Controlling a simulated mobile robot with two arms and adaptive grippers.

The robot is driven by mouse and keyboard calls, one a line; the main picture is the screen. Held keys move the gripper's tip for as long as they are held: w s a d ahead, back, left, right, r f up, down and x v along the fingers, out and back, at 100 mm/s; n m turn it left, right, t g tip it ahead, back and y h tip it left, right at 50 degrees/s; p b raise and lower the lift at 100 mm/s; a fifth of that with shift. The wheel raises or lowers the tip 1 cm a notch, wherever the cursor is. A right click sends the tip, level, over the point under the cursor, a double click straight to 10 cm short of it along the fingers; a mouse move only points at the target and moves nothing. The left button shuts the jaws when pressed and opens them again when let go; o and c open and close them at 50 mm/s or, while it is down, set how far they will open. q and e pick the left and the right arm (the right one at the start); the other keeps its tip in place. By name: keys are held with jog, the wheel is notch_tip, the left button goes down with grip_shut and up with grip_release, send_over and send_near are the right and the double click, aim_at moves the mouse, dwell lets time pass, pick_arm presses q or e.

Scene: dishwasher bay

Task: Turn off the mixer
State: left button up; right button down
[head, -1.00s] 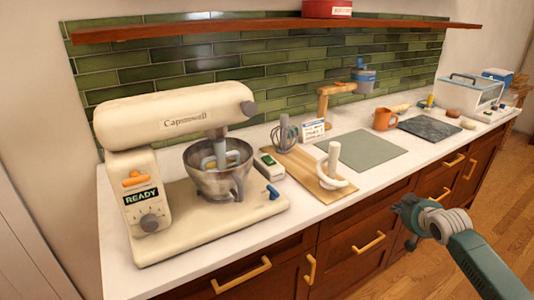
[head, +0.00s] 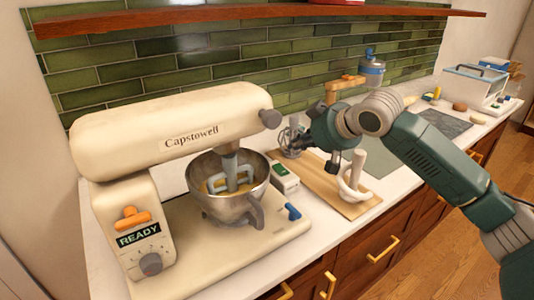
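The cream stand mixer (head: 165,145) stands at the left end of the counter. Its display (head: 139,236) reads READY. An orange lever (head: 133,217) sits above the display and a grey dial (head: 150,263) below it. A blue lever (head: 293,211) is at the base's right edge. The metal bowl (head: 218,205) has the beater (head: 237,178) lowered into it, with yellowish contents. My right gripper (head: 316,152) is to the right of the mixer head, above the board, with its fingers apart and nothing seen between them. My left gripper is out of view.
A wooden board (head: 322,193) holds a whisk (head: 290,137), partly behind my gripper, and a white dough hook (head: 354,180). A small white-and-green device (head: 284,178) lies beside the bowl. A wooden shelf (head: 240,20) runs above. A clear-sided box (head: 475,83) stands far right.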

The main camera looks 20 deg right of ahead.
jog(key=p, duration=0.2)
send_over(280, 170)
notch_tip(280, 170, down, 6)
jog(key=shift+s+r, duration=0.1)
notch_tip(280, 170, down, 2)
jog(key=shift+f, duration=0.15)
jog(key=shift+f+p, duration=0.35)
jog(key=shift+f, duration=0.15)
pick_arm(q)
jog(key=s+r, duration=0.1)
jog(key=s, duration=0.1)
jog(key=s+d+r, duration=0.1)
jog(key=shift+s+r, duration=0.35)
pick_arm(e)
jog(key=shift+f, duration=0.15)
